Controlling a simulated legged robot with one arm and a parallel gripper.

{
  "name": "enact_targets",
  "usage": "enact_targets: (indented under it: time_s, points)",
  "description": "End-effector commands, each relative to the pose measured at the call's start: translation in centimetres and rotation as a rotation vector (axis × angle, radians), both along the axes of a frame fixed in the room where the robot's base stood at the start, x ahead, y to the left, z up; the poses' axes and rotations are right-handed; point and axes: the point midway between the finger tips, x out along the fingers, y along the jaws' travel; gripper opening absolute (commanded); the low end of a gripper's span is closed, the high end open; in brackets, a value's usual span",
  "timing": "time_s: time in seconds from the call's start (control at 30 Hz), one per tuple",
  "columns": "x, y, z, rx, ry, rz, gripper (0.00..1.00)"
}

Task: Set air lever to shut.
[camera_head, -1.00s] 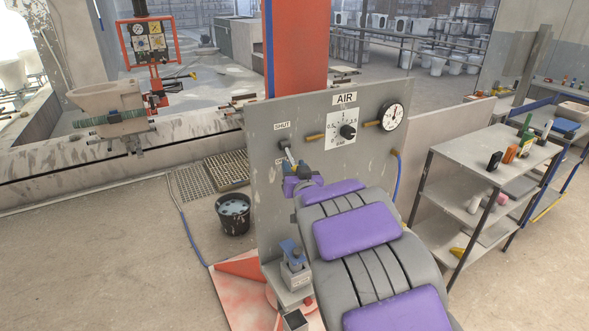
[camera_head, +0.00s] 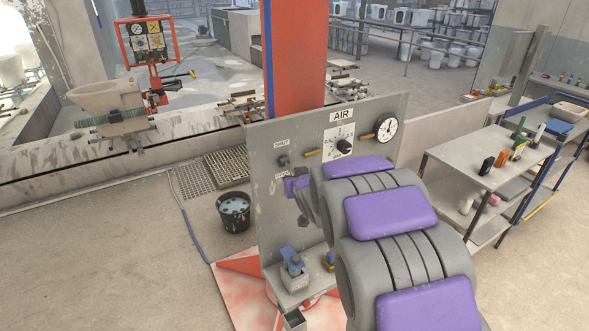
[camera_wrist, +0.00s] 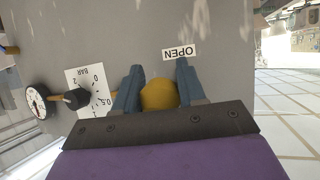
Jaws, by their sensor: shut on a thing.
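The grey panel (camera_head: 262,215) carries the air lever. In the head view its dark hub (camera_head: 284,160) sits between the SHUT label (camera_head: 281,143) above and the OPEN label (camera_head: 281,176) below. My gripper (camera_wrist: 158,66) has its two blue-grey fingers on either side of the lever's round yellow end (camera_wrist: 159,94) and is shut on it. In the wrist view the gripper is right by the upside-down OPEN label (camera_wrist: 180,52). In the head view my gripper (camera_head: 296,186) is beside that label, and hides most of the lever's handle.
To the right on the panel are a pressure dial with knob (camera_head: 344,146) and a round gauge (camera_head: 386,129). A small shelf below holds a blue-topped device (camera_head: 292,268). A black bucket (camera_head: 233,212) stands left; a shelf rack (camera_head: 488,155) stands right.

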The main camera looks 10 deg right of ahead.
Motion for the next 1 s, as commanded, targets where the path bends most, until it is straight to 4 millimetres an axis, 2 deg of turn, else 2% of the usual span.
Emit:
enact_targets:
  time_s: [0.03, 0.3, 0.7, 1.0]
  points:
    - [0.0, 0.1, 1.3, -0.011, 0.04, 0.001, 0.0]
    - [-0.1, 0.1, 3.2, -0.09, 0.272, 0.003, 0.0]
    - [0.2, 0.1, 4.8, -0.185, 0.565, 0.001, 0.0]
    - [0.5, 0.2, 5.5, -0.223, 0.682, 0.001, 0.0]
